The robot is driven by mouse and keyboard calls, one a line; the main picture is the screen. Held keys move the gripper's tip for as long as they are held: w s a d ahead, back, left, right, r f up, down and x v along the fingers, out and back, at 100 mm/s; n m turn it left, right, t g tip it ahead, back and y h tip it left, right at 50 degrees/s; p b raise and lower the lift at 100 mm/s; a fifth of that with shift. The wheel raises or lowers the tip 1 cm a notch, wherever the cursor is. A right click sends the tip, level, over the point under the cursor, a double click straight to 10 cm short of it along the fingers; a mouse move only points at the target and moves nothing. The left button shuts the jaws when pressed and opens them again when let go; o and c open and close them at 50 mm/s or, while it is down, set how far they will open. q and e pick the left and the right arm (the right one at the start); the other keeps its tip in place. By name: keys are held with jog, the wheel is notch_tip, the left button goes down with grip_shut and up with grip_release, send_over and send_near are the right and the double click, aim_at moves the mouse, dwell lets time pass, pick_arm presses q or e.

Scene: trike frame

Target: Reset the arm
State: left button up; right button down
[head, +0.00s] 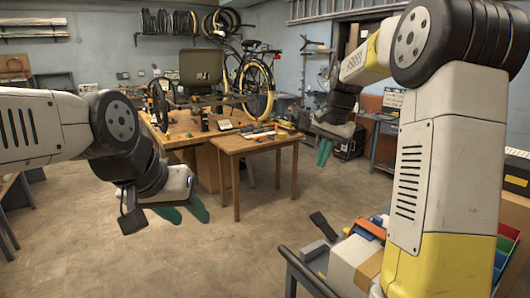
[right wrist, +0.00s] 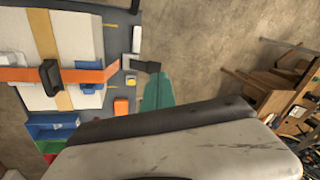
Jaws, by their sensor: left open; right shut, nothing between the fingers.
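My left gripper (head: 184,211) hangs in the left foreground of the head view, its two teal fingers apart and pointing down to the right over bare floor. It holds nothing. My right gripper (head: 323,152) hangs to the right of the small wooden table (head: 255,143), its teal fingers together with nothing between them. In the right wrist view its teal fingers (right wrist: 157,91) show past the pale gripper body, beside a cart seen from above. Both grippers are clear of the furniture in the head view.
A tool cart (head: 309,273) with boxes and coloured bins stands at the lower right, under my right arm. A workbench (head: 182,130) with bike parts and a bicycle (head: 257,80) are behind the small table. The middle floor (head: 250,250) is clear.

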jog(key=s+a+r+n+t, duration=0.1)
jog(key=s+r+n, duration=0.1)
jog(key=s, duration=0.6)
jog(key=s+a+r+n+t, duration=0.1)
jog(key=s+r+n, duration=0.15)
jog(key=s, duration=0.45)
jog(key=s+a+f+n+t, duration=0.1)
jog(key=s+f+n, duration=0.2)
jog(key=s, duration=1)
jog(key=shift+s+a+f+t+y, duration=0.25)
jog(key=shift+a+f+t+y, duration=0.05)
jog(key=shift+f, duration=0.15)
